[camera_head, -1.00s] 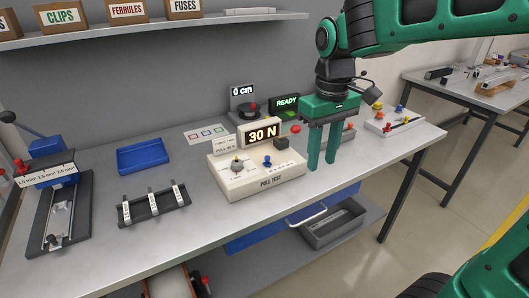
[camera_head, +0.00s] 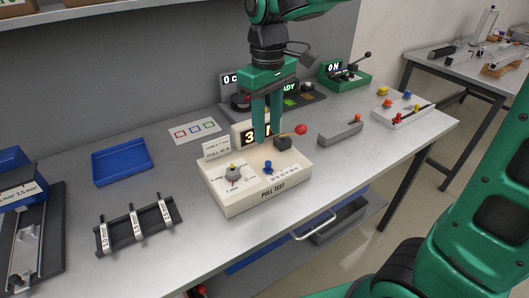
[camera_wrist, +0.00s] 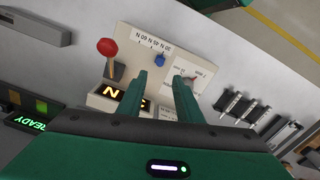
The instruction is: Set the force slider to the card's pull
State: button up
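The PULL TEST box (camera_head: 240,203) stands on the bench. Its blue force slider knob (camera_head: 268,167) sits near the left, 30 N end of its scale; in the wrist view the knob (camera_wrist: 160,60) shows just beyond my fingertips. The white card (camera_head: 217,148) stands at the box's back left and seems to read PULL 45 N, in small print. The display (camera_head: 246,137) shows a 3, partly hidden by my fingers; the wrist view shows part of it too. My gripper (camera_head: 267,138) is open and empty, above the back of the box, apart from the knob.
A grey dial (camera_head: 233,174) is left of the knob. A red-ended lever (camera_head: 301,129) rises from a black block at the box's back right. A blue tray (camera_head: 122,162) and a rack of labelled pieces (camera_head: 138,228) lie left. Bare bench lies between rack and box.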

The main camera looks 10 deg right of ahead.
aim_at(267, 161)
notch_tip(267, 161, down, 10)
jog(key=shift+d+r, duration=0.1)
dwell(0.4)
